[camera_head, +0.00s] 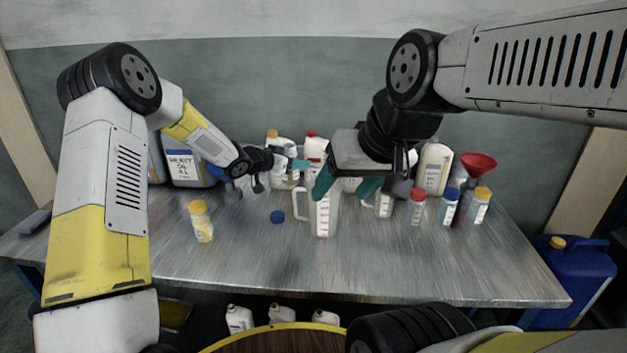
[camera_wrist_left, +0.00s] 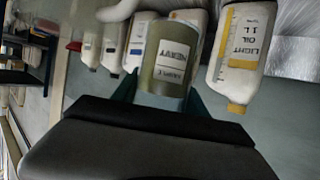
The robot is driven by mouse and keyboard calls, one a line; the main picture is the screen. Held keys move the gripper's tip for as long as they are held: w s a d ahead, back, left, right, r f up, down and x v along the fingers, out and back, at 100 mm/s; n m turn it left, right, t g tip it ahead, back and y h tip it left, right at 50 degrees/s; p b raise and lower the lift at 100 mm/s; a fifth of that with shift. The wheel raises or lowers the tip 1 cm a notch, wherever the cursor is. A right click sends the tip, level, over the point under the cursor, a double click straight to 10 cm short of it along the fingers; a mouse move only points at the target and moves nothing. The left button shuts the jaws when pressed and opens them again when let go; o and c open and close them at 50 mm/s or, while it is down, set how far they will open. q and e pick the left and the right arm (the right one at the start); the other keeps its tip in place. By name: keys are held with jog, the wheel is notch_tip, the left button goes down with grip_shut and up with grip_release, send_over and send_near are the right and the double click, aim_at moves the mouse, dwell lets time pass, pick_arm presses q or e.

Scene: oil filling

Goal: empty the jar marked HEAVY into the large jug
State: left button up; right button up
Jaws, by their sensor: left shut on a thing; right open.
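The jar marked HEAVY (camera_wrist_left: 165,72) is olive with a pale label; in the left wrist view it sits between the teal fingers of my left gripper (camera_wrist_left: 165,98), which is shut on it. In the head view this gripper (camera_head: 290,163) is above the table's back middle; I cannot make out the jar or its tilt there. The large jug (camera_head: 324,217) is clear with markings and a handle on its left, and stands upright mid-table. My right gripper (camera_head: 346,187) is open over the jug's area, its left finger overlapping the jug's rim in the picture.
A smaller jug (camera_head: 384,206) stands right of the large one. A loose blue cap (camera_head: 277,217) and a yellow-lidded jar (camera_head: 203,224) are to the left. Capped jars (camera_head: 417,209) and a red funnel (camera_head: 479,164) are right. Bottles and cans line the back. The front is clear.

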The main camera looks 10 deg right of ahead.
pick_arm(q)
jog(key=w+d+f+m+g+h, duration=0.1)
jog(key=w+d+f+m+g, duration=0.1)
jog(key=d+f, duration=0.1)
jog(key=shift+w+d+f+h, duration=0.3)
jog(key=shift+d+f, duration=0.1)
jog(key=shift+d, duration=0.3)
jog(key=shift+r+m, duration=0.1)
jog(key=shift+m, duration=0.2)
jog(key=shift+s+d+r+m+t+y+p, duration=0.1)
jog(key=shift+s+d+r+m+t+y, duration=0.15)
jog(key=shift+s+r+m+t, duration=0.5)
jog(key=shift+s+d+r+m+t+y+p, duration=0.1)
jog(key=shift+s+d+r+m+t+y, duration=0.25)
jog(key=shift+r+m, duration=0.7)
jog(key=shift+s+d+r+m+t+y+p, duration=0.1)
jog(key=shift+s+r+m+t, duration=0.4)
jog(key=shift+m, duration=0.7)
jog(key=shift+w+t, duration=0.1)
jog(key=shift+t, duration=0.2)
jog(key=shift+w+a+f+m+t+p, duration=0.2)
jog(key=shift+f+m+t+p, duration=0.15)
jog(key=shift+m+p, duration=0.35)
